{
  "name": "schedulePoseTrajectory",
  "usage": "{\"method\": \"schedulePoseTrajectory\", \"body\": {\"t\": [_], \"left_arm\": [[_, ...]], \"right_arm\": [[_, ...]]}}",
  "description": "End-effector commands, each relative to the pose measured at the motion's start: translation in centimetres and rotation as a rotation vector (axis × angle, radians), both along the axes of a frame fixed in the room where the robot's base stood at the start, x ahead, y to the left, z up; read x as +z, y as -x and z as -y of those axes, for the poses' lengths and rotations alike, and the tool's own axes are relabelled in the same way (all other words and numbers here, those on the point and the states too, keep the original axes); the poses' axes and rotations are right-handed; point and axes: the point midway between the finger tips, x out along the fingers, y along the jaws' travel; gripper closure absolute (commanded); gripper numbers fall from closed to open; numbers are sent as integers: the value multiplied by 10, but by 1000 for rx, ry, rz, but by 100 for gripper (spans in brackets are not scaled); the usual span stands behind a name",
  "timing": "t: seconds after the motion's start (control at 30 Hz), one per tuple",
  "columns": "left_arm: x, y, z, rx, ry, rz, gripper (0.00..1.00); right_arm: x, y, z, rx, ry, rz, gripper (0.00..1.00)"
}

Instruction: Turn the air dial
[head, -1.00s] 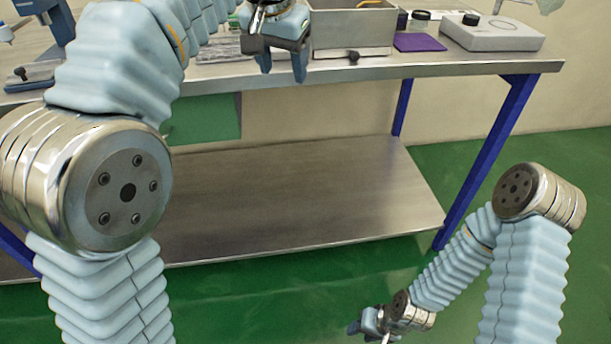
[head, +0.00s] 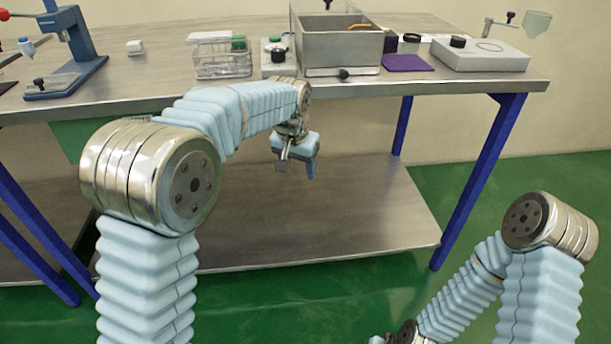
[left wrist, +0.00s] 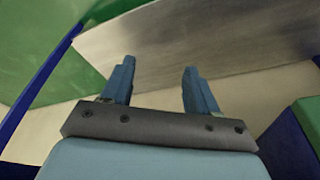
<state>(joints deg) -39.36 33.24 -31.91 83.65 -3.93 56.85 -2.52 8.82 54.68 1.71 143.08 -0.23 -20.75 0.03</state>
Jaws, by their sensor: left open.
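My left gripper (head: 297,167) hangs in front of the table's front edge, below the table top, with its fingers pointing down. In the left wrist view the gripper (left wrist: 158,70) has its two blue fingers apart with nothing between them. Black knobs that could be the air dial are on the front of the grey metal box (head: 343,73) and on top of the white unit (head: 458,41). I cannot tell which is the air dial. The gripper is below and left of both knobs, touching neither. My right gripper is below the picture.
The steel table (head: 395,89) holds a blue press (head: 80,45), a wire basket (head: 222,62), a small button unit (head: 277,66), the grey metal box (head: 340,50), and a purple pad (head: 407,63). A lower shelf (head: 350,205) lies beneath. The shelf is bare.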

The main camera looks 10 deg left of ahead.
Motion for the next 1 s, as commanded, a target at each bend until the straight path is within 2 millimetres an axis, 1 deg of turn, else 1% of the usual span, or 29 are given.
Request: {"method": "schedulePoseTrajectory", "body": {"t": [0.03,0.1,0.23,0.37,0.77,0.83,0.87,0.97,1.0], "left_arm": [[-9,0,-2,4,1,-6,40],[-17,0,-2,5,4,-9,40],[-26,0,-3,7,8,-14,40],[-29,0,-3,8,9,-15,40],[-29,0,-3,8,9,-15,40],[-40,1,-4,12,11,-22,40],[-49,2,-5,14,13,-29,40],[-100,10,-11,31,30,-61,40],[-128,17,-15,44,44,-78,40]], "right_arm": [[0,0,0,0,0,0,57],[0,0,0,0,0,0,57],[0,0,0,0,0,0,57],[0,0,0,0,0,0,57],[0,0,-1,4,-2,0,57],[0,0,-1,4,-3,0,57],[0,0,-1,4,-3,0,57],[0,0,-1,4,-2,0,57],[0,0,-1,4,-2,0,57]]}}
